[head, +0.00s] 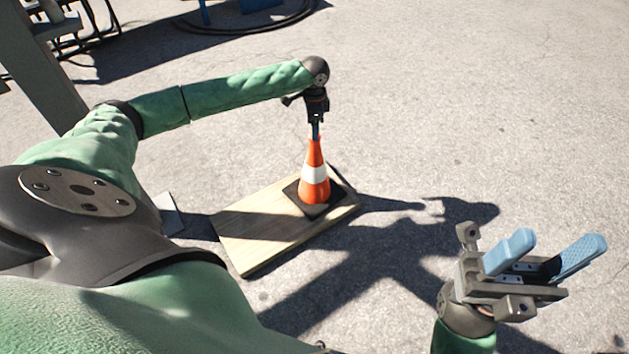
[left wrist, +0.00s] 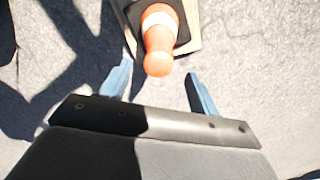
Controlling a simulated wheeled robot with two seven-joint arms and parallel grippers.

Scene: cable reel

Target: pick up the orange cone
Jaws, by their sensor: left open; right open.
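The orange cone (head: 315,178) has a white band and a black square base. It stands upright on a wooden board (head: 262,225) on the ground. My left gripper (head: 316,130) is directly over the cone's tip in the head view, pointing down. In the left wrist view, the cone (left wrist: 160,40) shows with its tip near the open blue fingers (left wrist: 160,92), just beyond the gap between them. I cannot tell whether the fingers touch the tip. My right gripper (head: 548,257) is open and empty at the lower right, well away from the cone.
The pavement (head: 480,120) is clear to the right and behind the board. Black cables (head: 245,30) and blue equipment lie at the top edge. A grey post (head: 40,75) stands at the upper left. Dark shadows cross the ground at the centre.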

